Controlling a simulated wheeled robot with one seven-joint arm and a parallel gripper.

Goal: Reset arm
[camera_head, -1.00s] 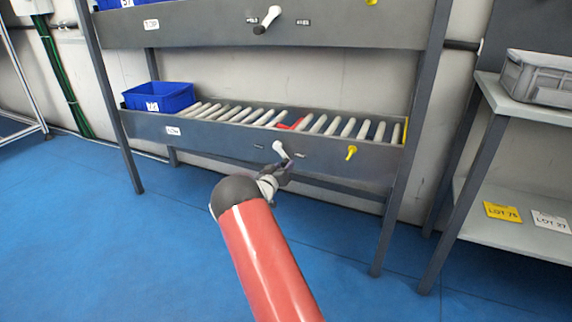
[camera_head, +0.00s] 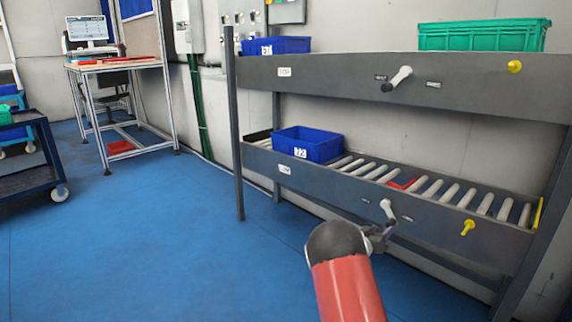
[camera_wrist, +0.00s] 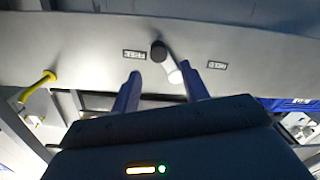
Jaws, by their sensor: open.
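My red arm reaches to the lower roller shelf, and my gripper (camera_head: 378,238) is just below a white lever (camera_head: 387,210) on that shelf's front panel. In the wrist view my gripper (camera_wrist: 163,84) has two fingers spread apart, with nothing held between them. The white lever with a dark round end (camera_wrist: 166,62) shows just beyond the fingertips, roughly between them. I cannot tell whether a finger touches it. The lever stands between two small labels on the grey panel.
A yellow knob (camera_head: 468,227) sticks out right of the lever. A blue bin (camera_head: 308,145) sits on the lower rollers, and a green crate (camera_head: 484,36) is on the upper shelf. A wooden-topped table (camera_head: 113,64) and a dark cart (camera_head: 28,150) stand left. Blue floor between is clear.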

